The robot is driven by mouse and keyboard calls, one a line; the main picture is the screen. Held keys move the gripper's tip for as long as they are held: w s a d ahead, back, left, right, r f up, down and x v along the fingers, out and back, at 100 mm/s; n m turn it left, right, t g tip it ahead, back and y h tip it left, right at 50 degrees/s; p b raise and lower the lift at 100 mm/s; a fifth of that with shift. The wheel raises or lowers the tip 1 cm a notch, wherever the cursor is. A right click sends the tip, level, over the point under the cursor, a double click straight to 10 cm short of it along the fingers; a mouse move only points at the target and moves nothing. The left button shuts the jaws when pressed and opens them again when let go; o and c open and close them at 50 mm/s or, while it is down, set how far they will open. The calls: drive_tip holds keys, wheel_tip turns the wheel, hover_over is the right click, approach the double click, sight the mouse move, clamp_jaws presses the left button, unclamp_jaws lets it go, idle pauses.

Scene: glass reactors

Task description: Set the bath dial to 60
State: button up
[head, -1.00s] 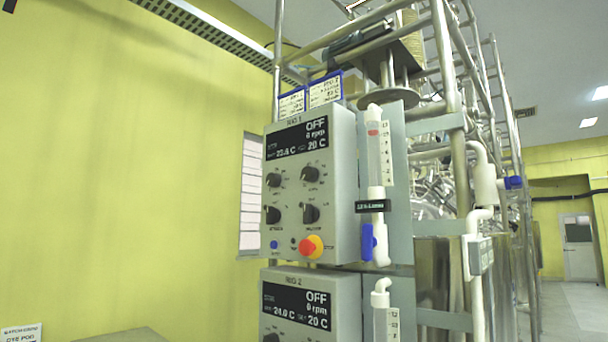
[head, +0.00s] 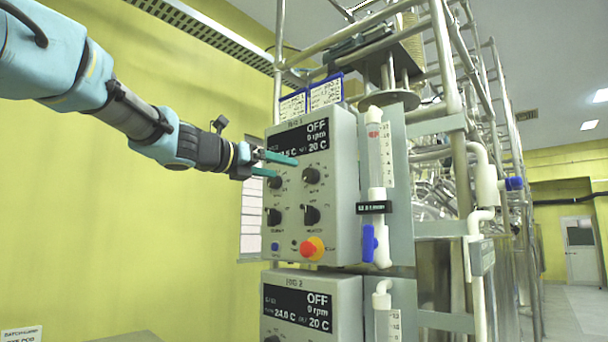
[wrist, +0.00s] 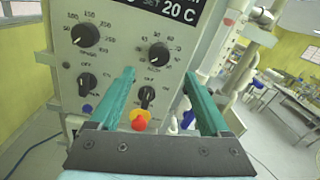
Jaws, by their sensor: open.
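The upper control box (head: 345,215) has a dark display reading OFF, 0 rpm and 20 C. Its upper right black dial (head: 311,175), with a numbered scale that seems to include 60, looks like the bath dial; it also shows in the wrist view (wrist: 160,54). Its pointer seems turned to the lower left, but I cannot read the setting surely. My gripper (head: 286,167) is open and empty in front of the box's upper part. In the wrist view the green fingers (wrist: 159,73) point at the panel, with the dial beyond the gap between their tips. No contact is visible.
A second dial (wrist: 85,36) sits to the left. Two switch knobs (head: 273,216) (head: 311,215) are below, with a red-and-yellow stop button (head: 312,248). A flow meter tube (head: 380,165) with a blue valve stands at right. A second box (head: 345,310) is below.

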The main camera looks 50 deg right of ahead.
sight(307, 175)
drive_tip(key=d+p, duration=0.3)
drive_tip(key=d, duration=0.6)
drive_tip(key=shift+s+d, duration=0.1)
drive_tip(key=shift+d, duration=0.1)
clamp_jaws()
idle(0.3)
